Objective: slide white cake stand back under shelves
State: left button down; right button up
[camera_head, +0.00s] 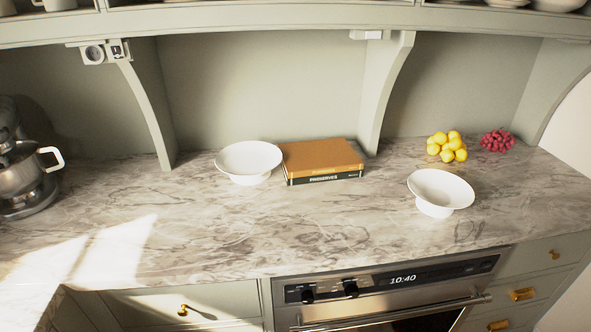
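Two white footed cake stands are on the marble counter in the head view. One white cake stand (249,157) stands near the back, left of the stacked books, close to the back wall below the shelves. The other white cake stand (440,188) stands further forward on the right, in front of the yellow fruit and above the oven. Both are upright and look empty. Neither of my grippers is in view.
Stacked books (322,160) lie beside the left stand. Yellow fruit (447,147) and red berries (497,141) sit at the back right. A mixer (25,165) stands far left. Curved brackets (386,90) hold the shelf (270,22). The counter's front middle (290,235) is clear.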

aim_at(246, 164)
jog(key=i+l+z, duration=0.15)
jog(key=l+z, duration=0.15)
jog(key=z, duration=0.15)
jog(key=i+l+z, duration=0.15)
jog(key=z, duration=0.3)
jog(key=i+l, duration=0.05)
